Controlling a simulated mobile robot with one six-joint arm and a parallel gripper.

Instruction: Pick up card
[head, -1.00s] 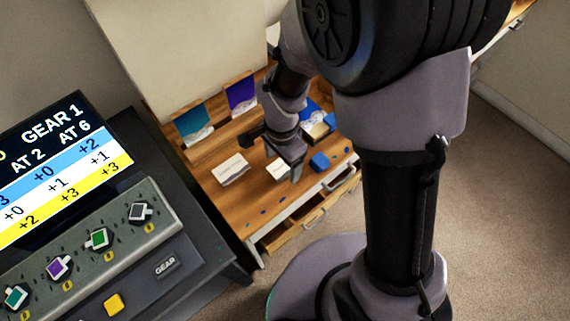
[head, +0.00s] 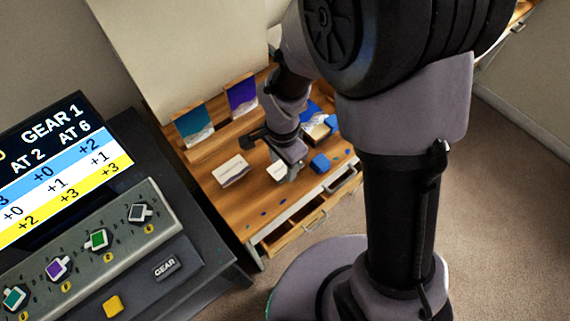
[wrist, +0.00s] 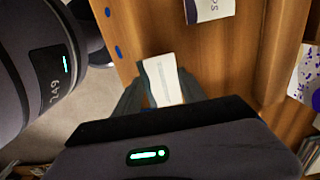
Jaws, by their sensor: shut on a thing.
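A small white card (wrist: 161,78) with faint print shows between the fingers of my gripper (wrist: 150,95) in the wrist view. In the head view the card (head: 277,171) is partly hidden by my gripper (head: 286,172), which is shut on it over the wooden desk. I cannot tell whether the card is clear of the desktop. Another white card or small stack (head: 230,170) lies on the desk to the left. Its printed edge also shows at the top of the wrist view (wrist: 208,8).
A blue block (head: 320,162) sits just right of my gripper, with an open box (head: 318,128) behind it. Teal (head: 193,126) and purple (head: 241,95) pictures stand at the back. Small blue discs dot the front edge. A dark console (head: 120,235) is at left.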

